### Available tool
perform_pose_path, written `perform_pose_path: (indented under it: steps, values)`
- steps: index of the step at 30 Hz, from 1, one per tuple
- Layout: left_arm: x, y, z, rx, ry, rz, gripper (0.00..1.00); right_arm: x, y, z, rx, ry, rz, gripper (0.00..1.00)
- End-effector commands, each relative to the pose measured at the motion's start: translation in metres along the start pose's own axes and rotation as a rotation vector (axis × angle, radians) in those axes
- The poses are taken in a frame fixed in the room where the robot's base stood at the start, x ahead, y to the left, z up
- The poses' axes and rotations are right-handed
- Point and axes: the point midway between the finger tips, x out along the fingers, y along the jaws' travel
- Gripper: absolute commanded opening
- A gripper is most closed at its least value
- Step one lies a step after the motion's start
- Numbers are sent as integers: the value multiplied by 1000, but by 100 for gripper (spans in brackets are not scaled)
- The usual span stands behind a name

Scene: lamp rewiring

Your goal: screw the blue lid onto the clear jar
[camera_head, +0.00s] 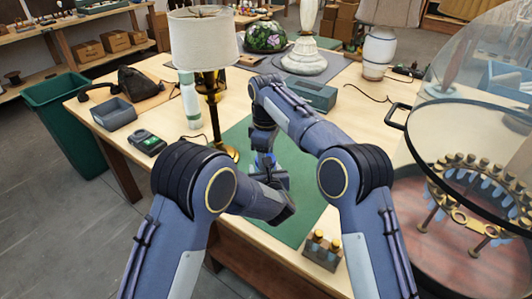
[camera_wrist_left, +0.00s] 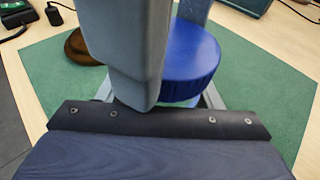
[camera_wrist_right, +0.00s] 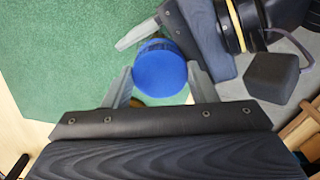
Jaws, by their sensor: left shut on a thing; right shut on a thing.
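The blue lid (camera_wrist_right: 160,68) sits between the fingers of my right gripper (camera_wrist_right: 163,84), which is shut on it. In the left wrist view the lid (camera_wrist_left: 190,50) is directly above the clear jar (camera_wrist_left: 184,103), of which only a thin strip shows. My left gripper (camera_wrist_left: 165,98) is shut on the jar below the lid, partly hidden behind a large grey finger of my right gripper. I cannot tell whether the lid is seated or level on the rim.
The green mat (camera_head: 300,228) lies under the work. A brass lamp with white shade (camera_head: 205,40) stands close behind on the left. A green-screened meter (camera_head: 148,143) and grey bin (camera_head: 114,114) are left. A brass-topped block (camera_head: 322,250) and glass dome (camera_head: 480,60) are right.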

Motion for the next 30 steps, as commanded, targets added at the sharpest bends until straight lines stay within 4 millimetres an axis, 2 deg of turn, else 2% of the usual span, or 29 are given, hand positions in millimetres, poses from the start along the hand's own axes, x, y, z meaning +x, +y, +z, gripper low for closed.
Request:
perform_pose_path:
  steps: [14, 30]
  values:
    - [0, 0, 0, 0, -1, 0, 19, 2, 0, 0, 0, 0, 0, 31]
    - [0, 0, 1, 0, -2, 0, 19, 17, 0, 0, -1, -5, -4, 31]
